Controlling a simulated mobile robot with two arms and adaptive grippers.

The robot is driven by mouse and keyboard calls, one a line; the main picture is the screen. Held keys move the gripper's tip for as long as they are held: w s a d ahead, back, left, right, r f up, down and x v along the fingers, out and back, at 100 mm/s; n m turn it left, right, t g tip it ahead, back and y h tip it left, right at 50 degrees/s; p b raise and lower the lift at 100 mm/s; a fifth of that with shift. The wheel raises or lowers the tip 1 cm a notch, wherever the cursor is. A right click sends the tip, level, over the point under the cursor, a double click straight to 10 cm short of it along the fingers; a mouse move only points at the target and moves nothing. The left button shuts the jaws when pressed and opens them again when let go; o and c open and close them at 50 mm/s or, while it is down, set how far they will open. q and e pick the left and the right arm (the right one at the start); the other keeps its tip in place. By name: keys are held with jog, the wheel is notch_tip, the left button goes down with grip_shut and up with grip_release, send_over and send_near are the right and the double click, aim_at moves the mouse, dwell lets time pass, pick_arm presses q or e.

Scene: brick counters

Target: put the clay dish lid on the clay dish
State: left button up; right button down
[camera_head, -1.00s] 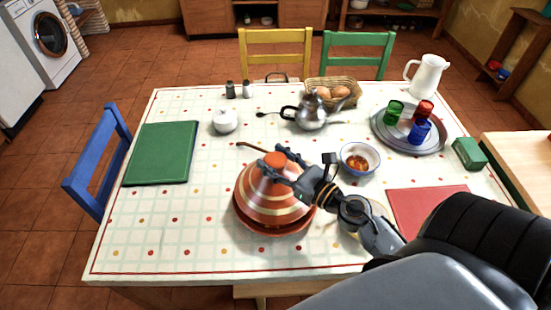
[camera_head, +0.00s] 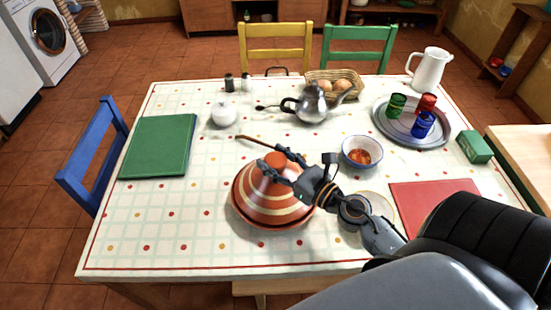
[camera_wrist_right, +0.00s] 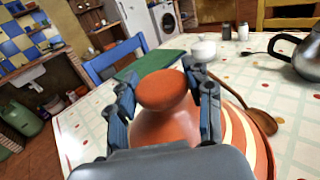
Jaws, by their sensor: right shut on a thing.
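The clay dish lid (camera_head: 268,199) is a terracotta cone with cream stripes and a round knob on top. It sits over the clay dish (camera_head: 240,218), whose reddish-brown rim shows as a thin edge around its base. My right gripper (camera_head: 270,168) is shut on the lid at its knob; in the right wrist view the fingers stand on both sides of the knob (camera_wrist_right: 163,90). I cannot tell whether the lid fully rests on the dish. My left gripper is not in view.
A wooden spoon (camera_head: 250,140) lies behind the lid. A bowl of red food (camera_head: 361,153), a steel teapot (camera_head: 312,105), a white sugar pot (camera_head: 224,114) and a tray with coloured glasses (camera_head: 388,131) stand around. The table's front left is clear.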

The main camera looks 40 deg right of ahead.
jog(key=shift+f+b, duration=0.25)
jog(key=shift+b, duration=0.05)
dwell(0.5)
dwell(0.4)
jog(key=shift+c, duration=2.3)
grip_release()
jog(key=shift+f, duration=0.15)
jog(key=shift+s, duration=0.1)
jog(key=v, duration=1.2)
jog(key=shift+a, duration=0.1)
